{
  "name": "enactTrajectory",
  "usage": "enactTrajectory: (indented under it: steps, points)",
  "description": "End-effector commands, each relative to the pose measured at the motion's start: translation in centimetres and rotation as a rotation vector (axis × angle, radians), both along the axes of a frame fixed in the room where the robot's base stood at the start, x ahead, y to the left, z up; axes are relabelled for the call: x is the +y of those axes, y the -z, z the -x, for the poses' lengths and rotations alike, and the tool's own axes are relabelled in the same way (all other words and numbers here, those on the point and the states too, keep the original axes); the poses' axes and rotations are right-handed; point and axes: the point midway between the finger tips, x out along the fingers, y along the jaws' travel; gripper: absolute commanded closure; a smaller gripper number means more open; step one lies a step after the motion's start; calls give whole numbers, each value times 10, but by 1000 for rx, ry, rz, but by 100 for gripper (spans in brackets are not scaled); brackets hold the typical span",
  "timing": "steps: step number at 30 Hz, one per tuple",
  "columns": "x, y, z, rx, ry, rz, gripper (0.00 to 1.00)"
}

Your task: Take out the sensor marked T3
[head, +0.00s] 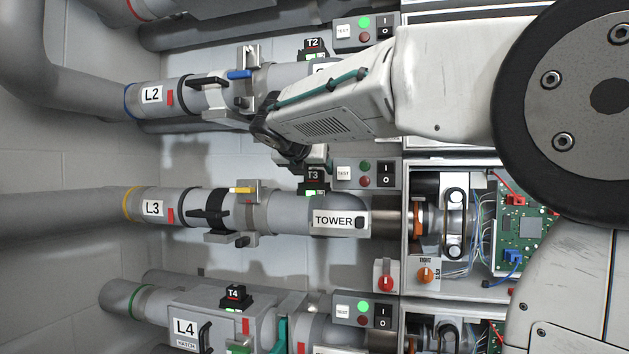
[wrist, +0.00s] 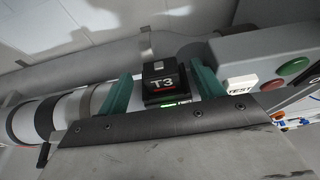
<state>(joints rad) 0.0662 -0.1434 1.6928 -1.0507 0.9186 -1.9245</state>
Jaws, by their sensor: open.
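The sensor marked T3 (head: 313,174) is a small black block on top of the L3 tube, with a green light at its base. In the wrist view the T3 sensor (wrist: 164,84) stands upright in its seat, its label facing me. My gripper (wrist: 166,88) is open, with one green finger on each side of the sensor. A gap shows between the sensor and each finger; whether they overlap it in depth I cannot tell. In the head view my gripper (head: 298,156) is just above T3, largely hidden by my own arm.
A TEST switch box (head: 366,174) with green and red buttons sits close to the right of T3. The L2 tube (head: 152,95) with sensor T2 (head: 313,45) runs above; the L4 tube (head: 186,326) with sensor T4 (head: 235,296) runs below. An open electronics cabinet (head: 468,292) is at the right.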

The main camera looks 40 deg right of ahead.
Motion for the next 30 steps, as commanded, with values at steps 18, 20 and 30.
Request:
enactTrajectory:
  steps: [18,20,30]
  points:
    - [-22,12,-17,-1,1,-2,82]
    - [-22,12,-17,-1,1,-2,82]
    - [-22,7,-17,-3,0,-1,82]
